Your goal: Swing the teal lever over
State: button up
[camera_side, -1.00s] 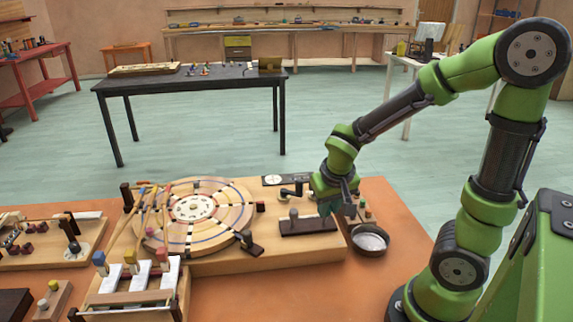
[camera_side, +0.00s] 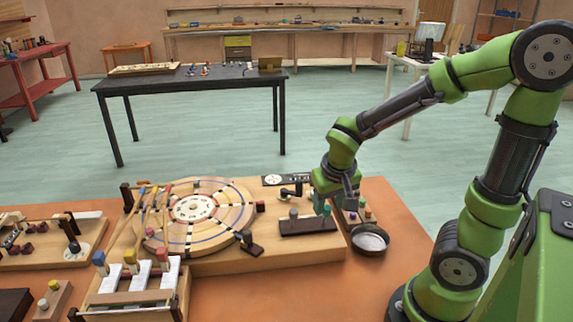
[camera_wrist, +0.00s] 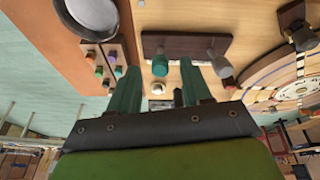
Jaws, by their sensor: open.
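The teal lever's round knob (camera_wrist: 160,66) stands at one end of a dark base plate, between my fingertips in the wrist view and apart from both. In the side view the dark plate (camera_side: 305,227) lies on the wooden board, and the lever cannot be told apart from my teal fingers. A grey-knobbed post (camera_side: 293,214) stands on the same plate; it also shows in the wrist view (camera_wrist: 213,55). My gripper (camera_wrist: 160,86) is open and empty, pointing down over the plate's right end in the side view (camera_side: 323,204).
A round dark-rimmed pan (camera_side: 369,240) and a small block with coloured knobs (camera_side: 364,214) stand just right of my gripper. A large wooden disc (camera_side: 195,210) lies to the left. A dark lever (camera_side: 292,190) stands behind the plate.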

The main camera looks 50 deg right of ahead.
jog(key=v, duration=1.5)
jog(key=shift+a, duration=0.1)
